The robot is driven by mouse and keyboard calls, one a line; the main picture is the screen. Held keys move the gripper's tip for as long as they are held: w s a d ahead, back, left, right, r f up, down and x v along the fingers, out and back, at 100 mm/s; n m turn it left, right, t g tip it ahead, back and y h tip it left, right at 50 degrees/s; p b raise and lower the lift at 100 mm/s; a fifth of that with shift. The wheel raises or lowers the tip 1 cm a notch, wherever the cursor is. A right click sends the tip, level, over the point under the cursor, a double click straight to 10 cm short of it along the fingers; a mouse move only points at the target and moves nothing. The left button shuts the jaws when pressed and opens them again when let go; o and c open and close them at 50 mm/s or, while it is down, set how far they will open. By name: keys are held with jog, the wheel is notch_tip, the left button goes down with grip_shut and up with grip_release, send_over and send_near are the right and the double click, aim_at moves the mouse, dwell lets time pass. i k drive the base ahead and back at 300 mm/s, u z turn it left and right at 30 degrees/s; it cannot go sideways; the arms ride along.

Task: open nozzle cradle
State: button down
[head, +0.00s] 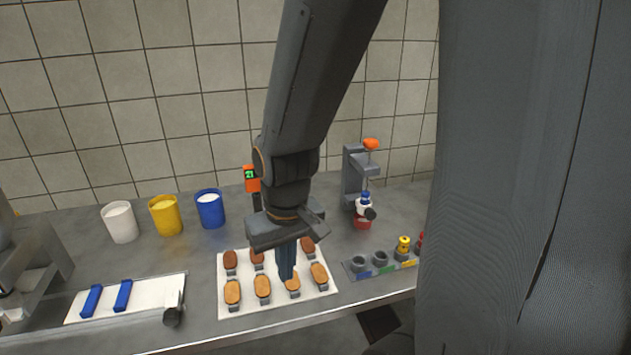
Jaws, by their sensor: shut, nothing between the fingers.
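A grey upright stand (355,175) with an orange knob (371,144) on top stands at the back right. A small white, blue and red piece (363,208) with a dark round part sits at its lower front. I cannot tell whether a cradle there is open or shut. A low grey rack (357,276) at the right front has round sockets and coloured marks; it holds a yellow nozzle-like piece (404,244) and a red one (420,240). My gripper (286,276) points down over the white tray, left of the stand, shut and empty. It hides part of the tray.
The white tray (225,303) holds several brown and tan oval pieces. White (119,224), yellow (166,216) and blue (210,210) cups stand at the back left. An orange display (251,178) stands behind my arm.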

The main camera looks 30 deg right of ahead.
aim_at(368, 212)
jog(key=z, duration=0.85)
jog(key=k, duration=0.55)
jog(key=z, duration=0.75)
